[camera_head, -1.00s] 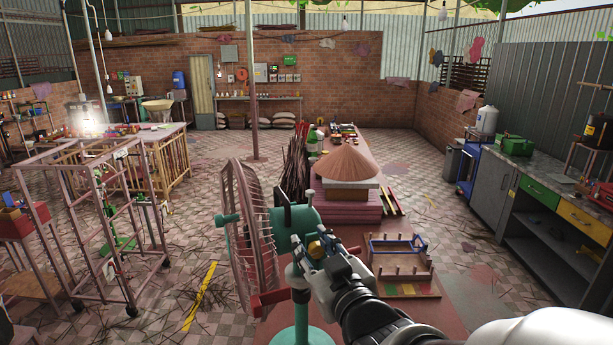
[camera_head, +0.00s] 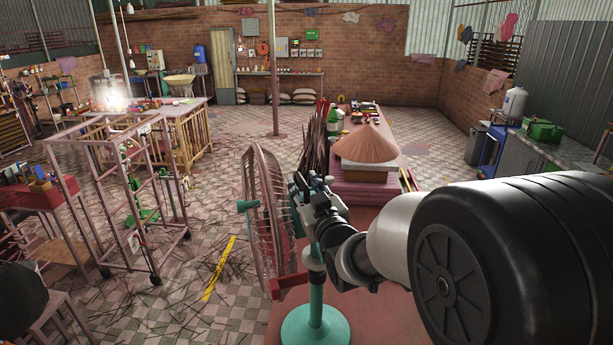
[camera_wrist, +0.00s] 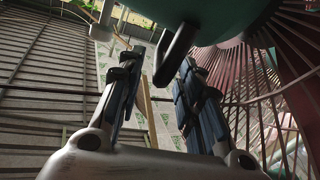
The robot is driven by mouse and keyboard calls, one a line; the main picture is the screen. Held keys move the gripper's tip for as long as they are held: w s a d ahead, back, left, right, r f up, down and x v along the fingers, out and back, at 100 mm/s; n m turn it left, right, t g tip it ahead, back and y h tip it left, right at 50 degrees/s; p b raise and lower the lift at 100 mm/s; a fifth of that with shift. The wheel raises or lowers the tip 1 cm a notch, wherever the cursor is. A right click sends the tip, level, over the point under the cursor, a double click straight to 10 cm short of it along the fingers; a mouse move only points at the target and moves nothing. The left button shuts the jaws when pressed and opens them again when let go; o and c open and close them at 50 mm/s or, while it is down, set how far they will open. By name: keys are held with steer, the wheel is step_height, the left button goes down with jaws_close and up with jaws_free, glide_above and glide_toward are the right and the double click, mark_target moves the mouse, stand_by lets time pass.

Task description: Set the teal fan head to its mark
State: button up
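The fan stands upright at the table's near end, on a round teal base (camera_head: 316,327). Its reddish wire cage (camera_head: 262,210) faces left in the head view, with a teal knob at its front. The teal fan head is mostly hidden behind my gripper (camera_head: 318,190) there. In the wrist view the rounded teal head (camera_wrist: 235,18) fills the top, with the cage at the right. A dark handle (camera_wrist: 178,55) hangs from it between the fingers of my gripper (camera_wrist: 160,66), which is open. I see no clear gap or contact there. I cannot make out a mark.
A conical straw hat (camera_head: 367,146) on stacked pink blocks and a dark incense bundle (camera_head: 318,140) stand behind the fan. A wheeled metal rack (camera_head: 125,205) stands left. A yellow line (camera_head: 220,268) crosses the open floor. My arm hides the table's right side.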

mark_target(302, 179)
steer(key=shift+x, duration=1.65)
jaws_close()
